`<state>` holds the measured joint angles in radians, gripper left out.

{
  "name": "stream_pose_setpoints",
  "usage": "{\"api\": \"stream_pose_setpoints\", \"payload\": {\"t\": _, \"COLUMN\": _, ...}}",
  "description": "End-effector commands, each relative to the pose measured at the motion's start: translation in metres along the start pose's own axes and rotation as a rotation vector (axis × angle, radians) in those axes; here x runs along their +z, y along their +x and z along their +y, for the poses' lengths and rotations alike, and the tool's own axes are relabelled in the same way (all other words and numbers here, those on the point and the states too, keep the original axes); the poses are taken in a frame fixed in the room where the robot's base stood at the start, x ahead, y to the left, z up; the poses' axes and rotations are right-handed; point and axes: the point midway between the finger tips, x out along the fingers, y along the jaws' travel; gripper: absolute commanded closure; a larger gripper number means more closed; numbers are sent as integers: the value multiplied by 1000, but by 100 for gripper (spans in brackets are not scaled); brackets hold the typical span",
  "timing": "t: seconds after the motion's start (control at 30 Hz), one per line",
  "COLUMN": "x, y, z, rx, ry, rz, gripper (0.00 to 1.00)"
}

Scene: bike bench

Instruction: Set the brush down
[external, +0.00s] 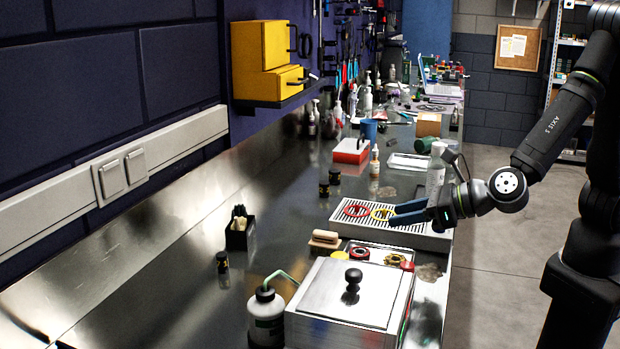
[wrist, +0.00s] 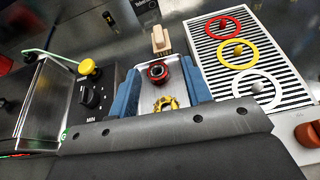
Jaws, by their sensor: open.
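The brush (external: 323,239), a small wooden block with a pale underside, rests on the bench between the slatted tray and the lidded metal box. It also shows in the wrist view (wrist: 161,40), beyond my fingertips and apart from them. My gripper (wrist: 160,67) is open, with its two blue fingers spread and nothing held between them. In the external view my gripper (external: 394,212) is over the slatted tray (external: 420,240), to the right of the brush.
The slatted tray carries a red ring (wrist: 224,27), a yellow ring (wrist: 238,53) and a white ring (wrist: 256,89). A small tray holds a red-black part (wrist: 158,71) and a yellow part (wrist: 165,104). The metal box (external: 345,293) and squeeze bottle (external: 266,318) stand in front.

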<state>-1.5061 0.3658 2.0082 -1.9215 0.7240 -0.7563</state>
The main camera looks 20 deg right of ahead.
Motion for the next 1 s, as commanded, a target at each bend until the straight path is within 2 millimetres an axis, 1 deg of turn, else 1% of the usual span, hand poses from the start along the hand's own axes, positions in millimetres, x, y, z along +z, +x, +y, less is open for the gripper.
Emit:
{"api": "stream_pose_setpoints", "payload": {"t": 0.07, "x": -3, "y": -1, "z": 2, "rx": 16, "ry": -33, "rz": 3, "gripper": 55}}
{"api": "stream_pose_setpoints", "payload": {"t": 0.17, "x": -5, "y": 10, "z": 2, "rx": 18, "ry": -41, "rz": 4, "gripper": 55}}
{"api": "stream_pose_setpoints", "payload": {"t": 0.5, "x": -4, "y": 74, "z": 2, "rx": 15, "ry": -36, "rz": 4, "gripper": 55}}
{"api": "stream_pose_setpoints", "payload": {"t": 0.7, "x": -4, "y": 106, "z": 3, "rx": 16, "ry": -34, "rz": 2, "gripper": 55}}
{"api": "stream_pose_setpoints", "payload": {"t": 0.8, "x": -4, "y": 115, "z": 4, "rx": 17, "ry": -35, "rz": 3, "gripper": 55}}
{"api": "stream_pose_setpoints", "payload": {"t": 0.93, "x": -3, "y": 121, "z": 4, "rx": 17, "ry": -34, "rz": 2, "gripper": 55}}
{"api": "stream_pose_setpoints", "payload": {"t": 1.0, "x": -3, "y": 128, "z": 4, "rx": 16, "ry": -34, "rz": 3, "gripper": 55}}
